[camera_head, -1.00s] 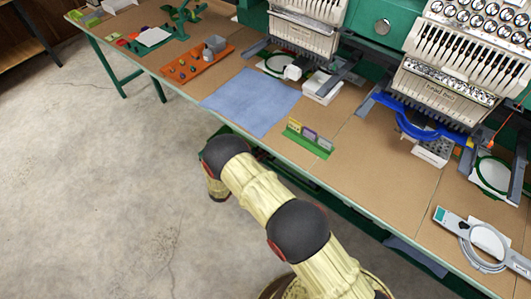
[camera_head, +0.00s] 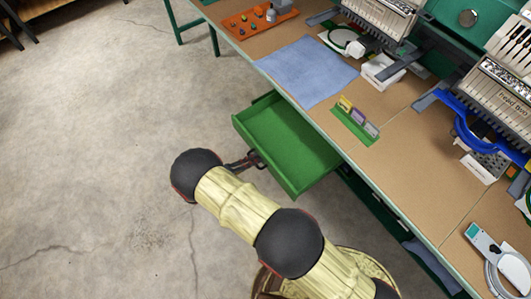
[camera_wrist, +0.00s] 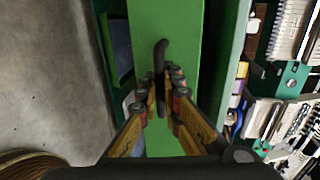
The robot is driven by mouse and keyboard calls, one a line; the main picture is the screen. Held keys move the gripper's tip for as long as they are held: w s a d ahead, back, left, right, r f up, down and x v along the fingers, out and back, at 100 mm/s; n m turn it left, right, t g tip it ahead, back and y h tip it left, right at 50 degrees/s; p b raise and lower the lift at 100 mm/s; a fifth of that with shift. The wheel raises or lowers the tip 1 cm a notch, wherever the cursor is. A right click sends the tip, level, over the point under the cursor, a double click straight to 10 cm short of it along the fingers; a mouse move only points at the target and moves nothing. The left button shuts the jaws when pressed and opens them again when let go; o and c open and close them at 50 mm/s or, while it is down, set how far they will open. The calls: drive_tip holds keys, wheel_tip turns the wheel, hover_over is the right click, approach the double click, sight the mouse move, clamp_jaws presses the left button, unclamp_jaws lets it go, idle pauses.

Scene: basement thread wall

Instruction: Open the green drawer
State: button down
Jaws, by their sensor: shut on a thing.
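The green drawer (camera_head: 290,140) is pulled well out from under the table, and its empty green inside shows in the head view. Its green front face fills the middle of the wrist view (camera_wrist: 180,30). A dark curved handle (camera_wrist: 161,62) stands on that face. My gripper (camera_wrist: 164,92) is shut on the handle, with one finger on each side of it. In the head view my gripper (camera_head: 252,160) is at the drawer's front, partly hidden by my arm.
The long brown table (camera_head: 400,165) runs above the drawer, with a blue cloth (camera_head: 308,70) and a small green card holder (camera_head: 354,126) on it. Embroidery machines stand along its back. The concrete floor (camera_head: 110,110) at left is clear.

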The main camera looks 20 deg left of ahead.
drive_tip(key=shift+v, duration=0.85)
drive_tip(key=shift+f, duration=0.25)
drive_tip(key=c, duration=2.2)
unclamp_jaws()
drive_tip(key=shift+c, duration=0.2)
drive_tip(key=v, duration=1.2)
